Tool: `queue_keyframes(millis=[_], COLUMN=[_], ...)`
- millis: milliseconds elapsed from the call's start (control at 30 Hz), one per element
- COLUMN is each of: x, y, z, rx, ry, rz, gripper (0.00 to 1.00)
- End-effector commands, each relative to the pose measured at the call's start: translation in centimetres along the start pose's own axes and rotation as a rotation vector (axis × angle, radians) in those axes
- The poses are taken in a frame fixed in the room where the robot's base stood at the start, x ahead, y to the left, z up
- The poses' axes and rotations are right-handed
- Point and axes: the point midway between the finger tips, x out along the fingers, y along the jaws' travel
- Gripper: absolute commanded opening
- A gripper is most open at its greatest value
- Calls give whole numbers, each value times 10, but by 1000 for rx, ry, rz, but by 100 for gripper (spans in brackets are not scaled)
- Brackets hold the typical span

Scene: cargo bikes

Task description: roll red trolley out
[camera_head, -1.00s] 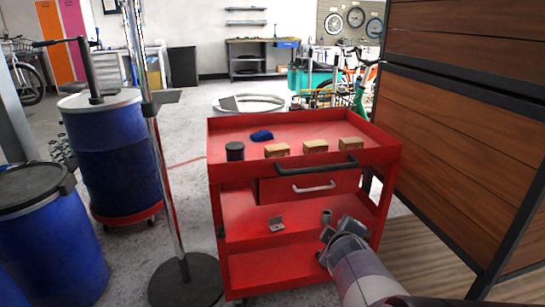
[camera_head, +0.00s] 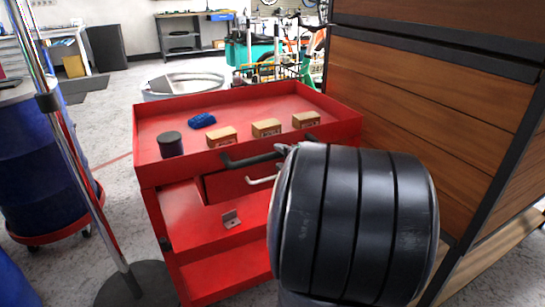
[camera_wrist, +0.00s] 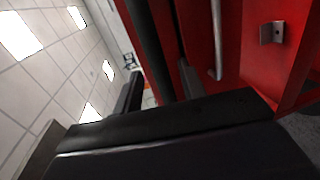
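The red trolley (camera_head: 190,213) stands in front of me beside the wooden panelled structure. Its black push bar (camera_head: 250,160) runs along the near top edge; my dark arm link hides its right part. A pale drawer handle (camera_head: 262,180) sits below it. In the wrist view my gripper (camera_wrist: 160,82) has its two dark fingers apart. The black bar (camera_wrist: 148,40) runs between them in this view; I cannot tell whether they touch it. The trolley's red front (camera_wrist: 262,65) fills the right. The gripper itself is hidden in the head view.
On the trolley top are a dark can (camera_head: 171,145), a blue cloth (camera_head: 202,121) and small boxes (camera_head: 266,128). Wooden panels (camera_head: 420,105) stand close on the right. A pole on a round base (camera_head: 135,285) and a blue barrel (camera_head: 40,165) stand left.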

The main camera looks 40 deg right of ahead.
Motion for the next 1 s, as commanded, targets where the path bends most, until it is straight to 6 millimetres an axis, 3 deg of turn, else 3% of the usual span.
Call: queue_keyframes(millis=[100,300,667,1000], x=[24,45,50,50], y=[-3,-1,0,0], z=[-1,0,0,0], rx=[0,0,1,1], ry=[3,1,-2,-1], rz=[0,0,0,0], gripper=[39,39,39,12])
